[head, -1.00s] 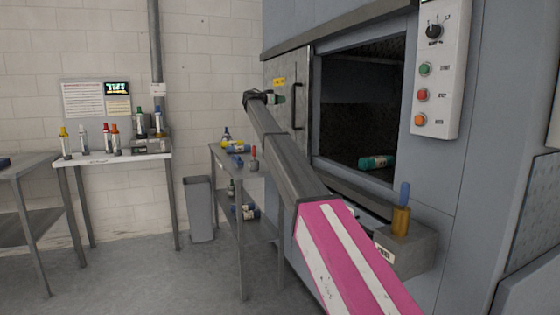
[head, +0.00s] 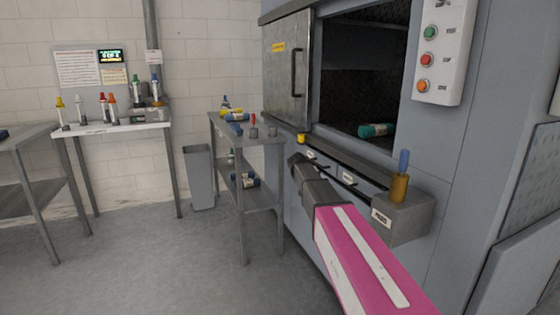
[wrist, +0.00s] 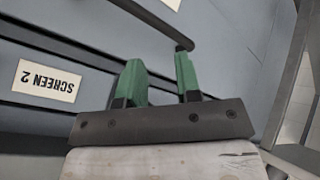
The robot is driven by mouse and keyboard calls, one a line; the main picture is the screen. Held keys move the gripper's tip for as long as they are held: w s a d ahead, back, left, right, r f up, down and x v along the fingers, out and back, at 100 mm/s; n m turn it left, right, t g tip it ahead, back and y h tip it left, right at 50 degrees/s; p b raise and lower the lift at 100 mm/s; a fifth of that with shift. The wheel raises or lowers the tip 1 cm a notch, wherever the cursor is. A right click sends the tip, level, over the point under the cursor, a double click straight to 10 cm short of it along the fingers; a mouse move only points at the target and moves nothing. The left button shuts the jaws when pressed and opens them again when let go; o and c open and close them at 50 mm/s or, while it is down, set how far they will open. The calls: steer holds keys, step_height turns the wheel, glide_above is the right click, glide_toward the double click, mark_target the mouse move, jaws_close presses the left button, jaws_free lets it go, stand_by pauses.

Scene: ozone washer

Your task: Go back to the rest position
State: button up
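My gripper (wrist: 160,82) shows in the wrist view with its two green fingers apart and nothing between them. It is beside the grey front of the washer (wrist: 75,50), close to a label reading "SCREEN 2" (wrist: 47,80). In the head view my arm reaches low in front of the washer (head: 440,150), below its opening. The fingers are hidden there behind the dark wrist end. A teal bottle (head: 377,130) lies inside the open chamber, apart from my arm.
A grey side table (head: 262,140) with bottles and small cups stands left of my arm. A bin (head: 199,178) and white shelf (head: 110,129) stand farther left. Floor at lower left is clear.

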steer(key=s+f+n+g+y, duration=0.1)
steer(key=s+f, duration=0.5)
steer(key=s, duration=0.6)
steer(key=s+d+f+n+g+y, duration=0.1)
steer(key=s+f+g+y, duration=0.1)
steer(key=s+f, duration=0.5)
steer(key=s+d+f+n+g+y, duration=0.1)
steer(key=s+f+y, duration=0.2)
steer(key=s, duration=1.5)
step_height(320, 180, down, 4)
steer(key=shift+d+r+n+y, duration=0.15)
steer(key=shift+r+n+y, duration=0.15)
steer(key=shift+y, duration=0.1)
